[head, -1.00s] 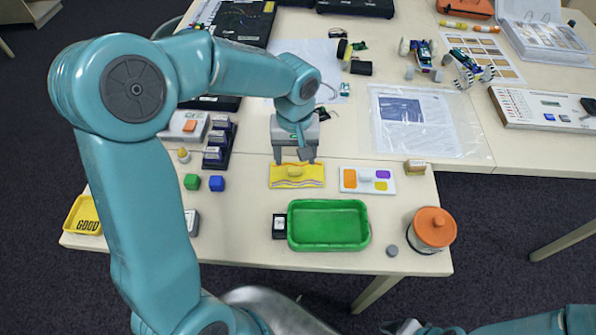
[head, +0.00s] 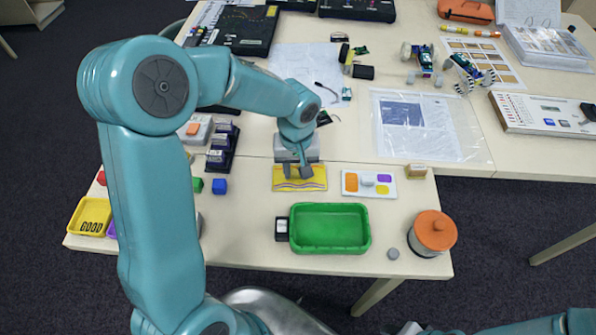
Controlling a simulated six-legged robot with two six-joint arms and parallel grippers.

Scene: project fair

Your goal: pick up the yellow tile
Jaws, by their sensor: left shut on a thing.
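The yellow tile (head: 313,183) is a flat yellow rectangle with wavy lines near its lower edge, lying on the table behind the green tray. My left gripper (head: 297,172) is down at the tile, its fingers closed on the raised part at the tile's middle, which they mostly hide. I cannot see any gap between the tile and the table. My right gripper does not show clearly; only part of my right arm is at the lower right edge.
A white tile (head: 352,191) with coloured patches lies just right of the yellow tile. A green tray (head: 364,241) stands in front, with an orange-lidded jar (head: 434,232) to its right.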

